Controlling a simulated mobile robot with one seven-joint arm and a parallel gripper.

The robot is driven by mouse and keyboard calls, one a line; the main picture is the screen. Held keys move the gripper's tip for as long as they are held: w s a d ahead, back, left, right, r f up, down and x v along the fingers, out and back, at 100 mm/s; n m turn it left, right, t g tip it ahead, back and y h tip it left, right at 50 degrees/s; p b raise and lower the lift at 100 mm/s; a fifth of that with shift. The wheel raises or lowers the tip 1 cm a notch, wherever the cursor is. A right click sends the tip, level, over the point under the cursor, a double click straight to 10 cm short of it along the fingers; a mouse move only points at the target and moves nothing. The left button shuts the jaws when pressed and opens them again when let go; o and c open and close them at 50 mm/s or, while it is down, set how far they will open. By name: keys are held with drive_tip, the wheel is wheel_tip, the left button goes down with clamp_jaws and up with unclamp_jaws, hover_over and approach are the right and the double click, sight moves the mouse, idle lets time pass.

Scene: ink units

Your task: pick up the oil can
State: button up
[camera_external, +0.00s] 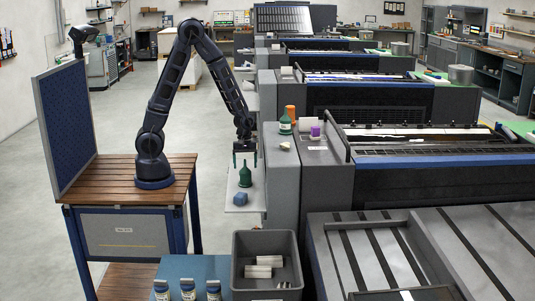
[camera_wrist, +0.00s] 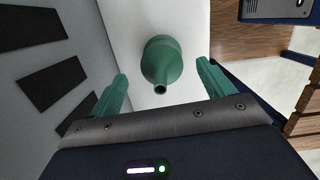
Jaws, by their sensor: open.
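The oil can is most likely the dark green can with a narrow spout (camera_external: 245,176). It stands upright on a light grey shelf (camera_external: 257,203) beside the press. In the wrist view the green can (camera_wrist: 162,62) is seen from above, its spout opening toward the camera. My gripper (camera_external: 245,158) is open, pointing down just above the can. In the wrist view its green fingers (camera_wrist: 162,88) stand to either side of the spout end, apart from it. Nothing is held.
A blue block (camera_external: 240,199) lies on the shelf in front of the can. A green bottle (camera_external: 285,124), an orange can (camera_external: 291,113) and a purple item (camera_external: 315,132) stand on the grey unit to the right. A grey bin (camera_external: 266,287) holds white rolls. Blue-capped bottles (camera_external: 188,290) stand at the front.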

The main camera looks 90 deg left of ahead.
sight(245, 167)
drive_tip(key=shift+d+f, duration=0.15)
drive_tip(key=shift+f, duration=0.8)
drive_tip(key=shift+d+f, duration=0.1)
drive_tip(key=shift+f, duration=0.85)
drive_tip(key=c, duration=1.7)
drive_tip(key=shift+r, duration=0.15)
